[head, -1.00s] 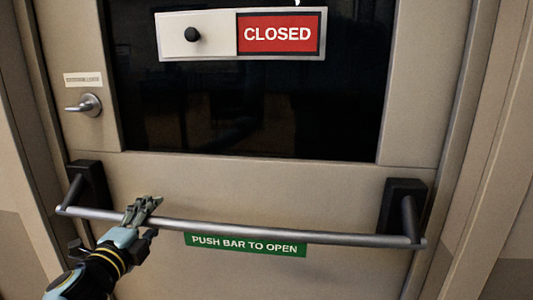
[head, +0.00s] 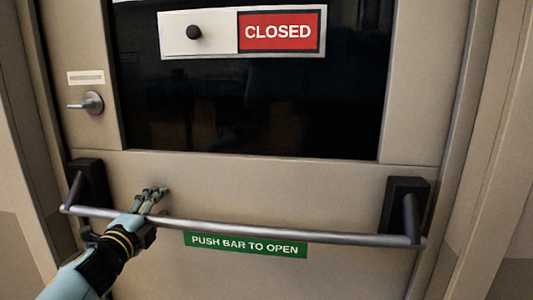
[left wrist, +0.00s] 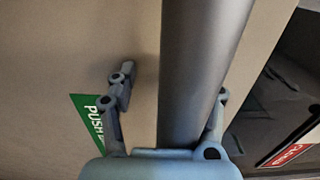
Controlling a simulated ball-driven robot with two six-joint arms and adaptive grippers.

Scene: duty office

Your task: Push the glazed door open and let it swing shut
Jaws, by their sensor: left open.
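The beige glazed door (head: 290,185) stands shut in its frame, with a dark window (head: 250,105) in its upper part. A grey push bar (head: 300,233) runs across it between two black brackets. My left gripper (head: 150,195) is at the left part of the bar, its fingers reaching past the bar toward the door. In the left wrist view the bar (left wrist: 195,70) passes between the spread fingers of this gripper (left wrist: 172,88). The fingers are open, one on each side of the bar. I cannot tell whether they touch it. My right gripper is not in view.
A green "PUSH BAR TO OPEN" label (head: 245,245) is just under the bar. A lever handle (head: 92,103) is at the door's left side. A "CLOSED" slider sign (head: 240,32) is on the window. Frame posts stand on both sides.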

